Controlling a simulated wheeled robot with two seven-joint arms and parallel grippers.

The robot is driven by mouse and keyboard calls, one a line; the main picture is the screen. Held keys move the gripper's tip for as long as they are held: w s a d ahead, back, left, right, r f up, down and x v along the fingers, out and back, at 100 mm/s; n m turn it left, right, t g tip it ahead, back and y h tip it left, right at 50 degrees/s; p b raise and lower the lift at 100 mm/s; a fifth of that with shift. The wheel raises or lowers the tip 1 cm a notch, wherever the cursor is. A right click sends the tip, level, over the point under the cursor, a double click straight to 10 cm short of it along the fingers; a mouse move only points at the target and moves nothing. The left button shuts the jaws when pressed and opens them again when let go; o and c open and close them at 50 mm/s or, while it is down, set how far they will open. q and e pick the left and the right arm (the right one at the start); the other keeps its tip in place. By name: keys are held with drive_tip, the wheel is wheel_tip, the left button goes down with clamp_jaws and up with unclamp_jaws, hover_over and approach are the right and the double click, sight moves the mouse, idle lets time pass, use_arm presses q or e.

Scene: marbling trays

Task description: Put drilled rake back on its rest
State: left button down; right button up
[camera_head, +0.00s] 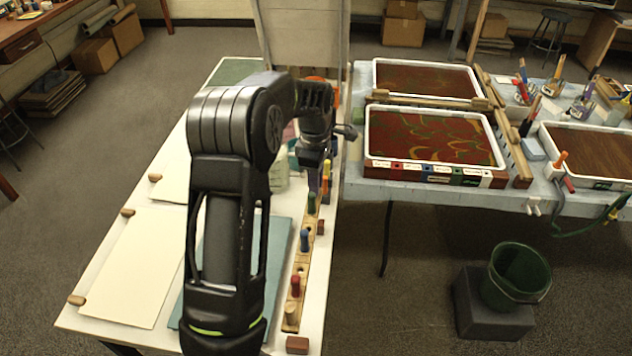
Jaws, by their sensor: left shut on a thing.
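My left gripper (318,160) reaches over the right edge of the white table, above the far end of a wooden strip. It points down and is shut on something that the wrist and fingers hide. I cannot make out whether that is the drilled rake. The wooden strip (305,253) has holes and several coloured pegs standing in it. A wooden bar (428,100) lies between the two framed trays on the right-hand table. I cannot tell whether it is the rake or a rest. My right gripper is not in view.
The white table (92,318) holds pale sheets (135,262) and a blue-green sheet (277,250). The right-hand table carries a near marbled tray (375,153), a far tray (376,80) and several tools in holders. A green bucket (518,275) stands on a dark block. Floor is clear between the tables.

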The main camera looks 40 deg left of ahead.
use_arm(q)
drive_tip(key=shift+d, duration=0.1)
drive_tip(key=shift+f+b, duration=2.95)
drive_tip(key=shift+f, duration=1.9)
drive_tip(key=c, duration=1.2)
unclamp_jaws()
wheel_tip(320, 180, up, 8)
drive_tip(key=shift+f+b, duration=0.1)
drive_tip(key=shift+b, duration=0.3)
drive_tip(key=shift+f, duration=0.1)
